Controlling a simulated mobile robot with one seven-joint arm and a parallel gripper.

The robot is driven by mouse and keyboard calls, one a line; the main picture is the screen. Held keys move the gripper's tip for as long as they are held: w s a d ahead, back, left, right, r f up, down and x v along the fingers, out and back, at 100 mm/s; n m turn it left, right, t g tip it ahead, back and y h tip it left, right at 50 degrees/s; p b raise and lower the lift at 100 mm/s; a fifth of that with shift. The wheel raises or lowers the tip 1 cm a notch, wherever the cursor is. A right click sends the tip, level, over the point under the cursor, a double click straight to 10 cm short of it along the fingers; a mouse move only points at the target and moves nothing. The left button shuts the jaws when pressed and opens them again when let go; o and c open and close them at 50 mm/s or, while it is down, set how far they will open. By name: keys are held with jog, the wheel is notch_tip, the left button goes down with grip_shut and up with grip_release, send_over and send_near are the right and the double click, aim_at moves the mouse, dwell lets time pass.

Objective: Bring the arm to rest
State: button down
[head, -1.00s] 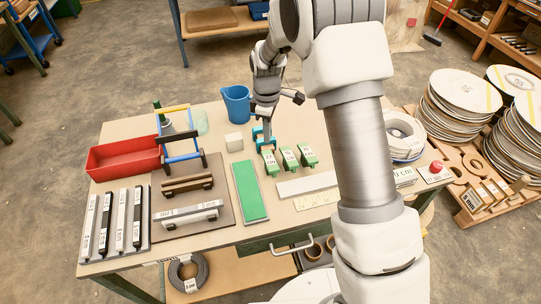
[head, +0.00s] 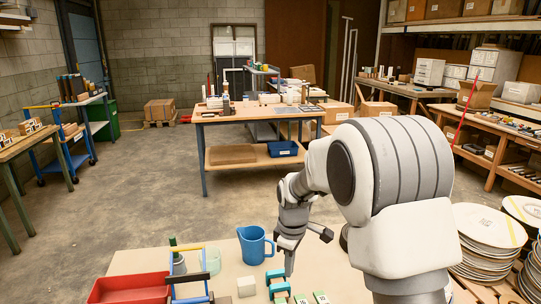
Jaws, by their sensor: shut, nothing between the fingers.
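My arm reaches from the right over the near table (head: 130,262). My gripper (head: 278,290) points down at the lower edge of the head view, with teal jaws that look shut and hold nothing visible. It is just in front of the blue jug (head: 252,246) and right of a pale cube (head: 246,287). Green labelled blocks (head: 321,297) lie close beside the jaws; I cannot tell if they touch. The jaw tips are partly cut off by the frame edge.
A red tray (head: 128,289) and a blue-framed carrier (head: 187,285) stand left on the near table. Stacked plates (head: 488,238) are at the right. A workbench (head: 262,113) stands behind, with open floor (head: 140,205) between.

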jog(key=s+d+r+m+t, duration=0.2)
jog(key=s+d+r+m, duration=0.2)
jog(key=s+r, duration=0.5)
jog(key=s+d+r+m+t, duration=0.1)
jog(key=s+d+r+m, duration=0.3)
jog(key=s+r, duration=0.5)
jog(key=s+d+m+t, duration=0.1)
jog(key=s+m, duration=0.3)
jog(key=s, duration=0.4)
jog(key=shift+s+f+t, duration=0.15)
jog(key=shift+s+t, duration=0.1)
jog(key=shift+t, duration=0.15)
